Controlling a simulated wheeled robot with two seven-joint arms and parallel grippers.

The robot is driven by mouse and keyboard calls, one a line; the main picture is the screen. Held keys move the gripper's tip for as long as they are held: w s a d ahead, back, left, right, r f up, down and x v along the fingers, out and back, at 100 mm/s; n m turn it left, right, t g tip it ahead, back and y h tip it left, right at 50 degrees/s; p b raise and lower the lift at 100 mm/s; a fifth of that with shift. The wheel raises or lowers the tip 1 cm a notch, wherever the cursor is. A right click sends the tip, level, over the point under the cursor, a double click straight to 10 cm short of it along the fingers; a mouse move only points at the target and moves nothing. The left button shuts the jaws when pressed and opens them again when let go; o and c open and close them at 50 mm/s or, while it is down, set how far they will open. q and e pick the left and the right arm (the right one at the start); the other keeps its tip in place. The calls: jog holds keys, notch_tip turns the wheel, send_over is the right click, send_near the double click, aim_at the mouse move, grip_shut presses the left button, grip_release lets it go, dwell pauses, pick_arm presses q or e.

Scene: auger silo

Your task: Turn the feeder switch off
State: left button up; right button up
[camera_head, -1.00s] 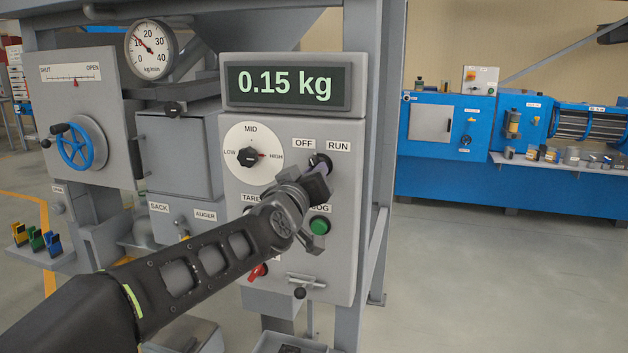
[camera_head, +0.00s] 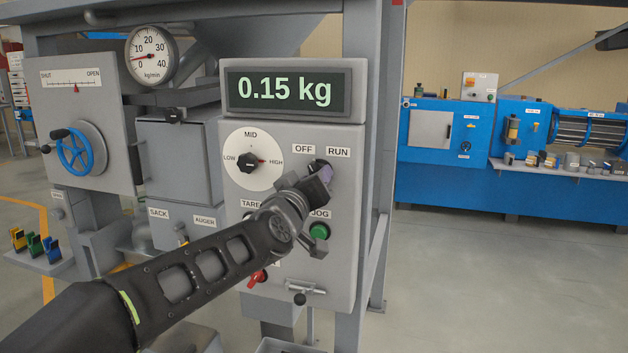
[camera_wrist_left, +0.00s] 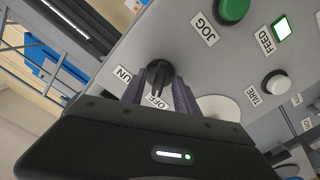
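The feeder switch is a black rotary knob (camera_head: 321,164) on the grey control panel (camera_head: 342,240), between the OFF label (camera_head: 303,149) and the RUN label (camera_head: 338,153). In the left wrist view the knob (camera_wrist_left: 158,74) shows its narrow handle towards the OFF label (camera_wrist_left: 155,102). My left gripper (camera_head: 323,173) is at the knob and partly covers it in the head view. In the left wrist view its purple fingers (camera_wrist_left: 159,88) stand apart on either side of the handle, with gaps showing. My right gripper is not in view.
The display (camera_head: 288,91) reads 0.15 kg. A green JOG button (camera_head: 318,232) is just below my gripper, and a red lever (camera_head: 257,277) is lower left. The FEED lamp (camera_wrist_left: 282,29) looks lit. The flow gauge (camera_head: 151,56) needle is low.

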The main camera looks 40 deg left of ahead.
pick_arm(q)
jog(key=shift+s, duration=0.1)
jog(key=b+v, duration=0.1)
jog(key=v, duration=0.6)
jog(key=shift+s+d, duration=0.15)
jog(key=shift+s, duration=0.15)
dwell(0.4)
